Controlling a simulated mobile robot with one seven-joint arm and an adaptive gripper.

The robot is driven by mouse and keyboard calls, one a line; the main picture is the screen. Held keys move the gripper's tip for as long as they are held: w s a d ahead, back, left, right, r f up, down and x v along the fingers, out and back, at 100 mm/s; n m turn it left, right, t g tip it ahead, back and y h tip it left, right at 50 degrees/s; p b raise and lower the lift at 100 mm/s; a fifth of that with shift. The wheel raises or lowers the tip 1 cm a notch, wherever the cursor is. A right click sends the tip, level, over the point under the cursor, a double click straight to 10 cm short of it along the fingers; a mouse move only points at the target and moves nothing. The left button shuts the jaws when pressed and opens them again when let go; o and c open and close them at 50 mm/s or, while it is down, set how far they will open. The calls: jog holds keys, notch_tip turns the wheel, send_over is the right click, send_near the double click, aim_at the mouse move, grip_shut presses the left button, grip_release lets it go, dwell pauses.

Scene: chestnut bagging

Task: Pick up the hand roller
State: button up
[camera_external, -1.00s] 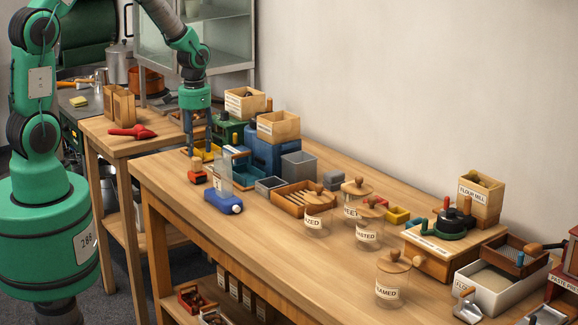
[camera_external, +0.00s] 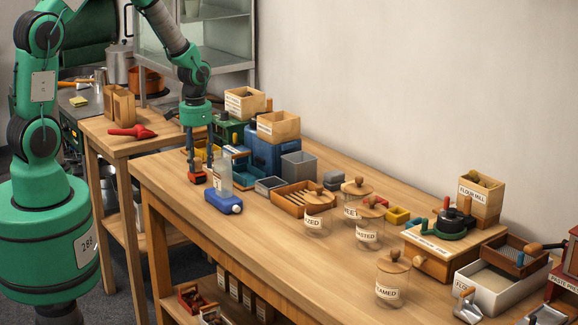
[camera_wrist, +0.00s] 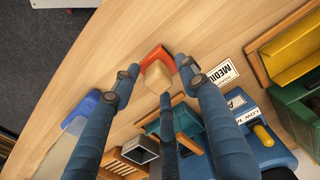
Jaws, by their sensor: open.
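A small red-orange piece (camera_external: 197,178) stands on the near left end of the long wooden table; it looks like the hand roller, but I cannot be sure. In the wrist view the red-orange part (camera_wrist: 157,55) shows with a pale wooden block (camera_wrist: 157,77) on it. My gripper (camera_external: 201,165) points down above and around this piece. In the wrist view the blue fingers of my gripper (camera_wrist: 158,70) are spread on either side of the block, with a gap. A finger hides part of the piece in the outside view. Nothing is held.
A blue tool with a white end and a clear upright part (camera_external: 223,203) lies close in front. Right of my gripper are a teal stand (camera_external: 238,168), a blue machine (camera_external: 272,153) and a grey bin (camera_external: 298,165). Lidded jars (camera_external: 393,280) stand farther right. The table's front edge is near.

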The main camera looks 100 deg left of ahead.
dwell(0.3)
grip_shut()
jog(key=shift+r, duration=0.15)
jog(key=shift+r, duration=0.6)
notch_tip(320, 180, up, 2)
jog(key=shift+r+p, duration=0.1)
jog(key=shift+p, duration=0.35)
jog(key=s+d+r+p, duration=0.1)
jog(key=s+d, duration=0.8)
jog(key=d, duration=0.3)
jog(key=shift+s+d+r, duration=0.15)
jog(key=shift+s+d, duration=0.15)
jog(key=shift+s, duration=0.1)
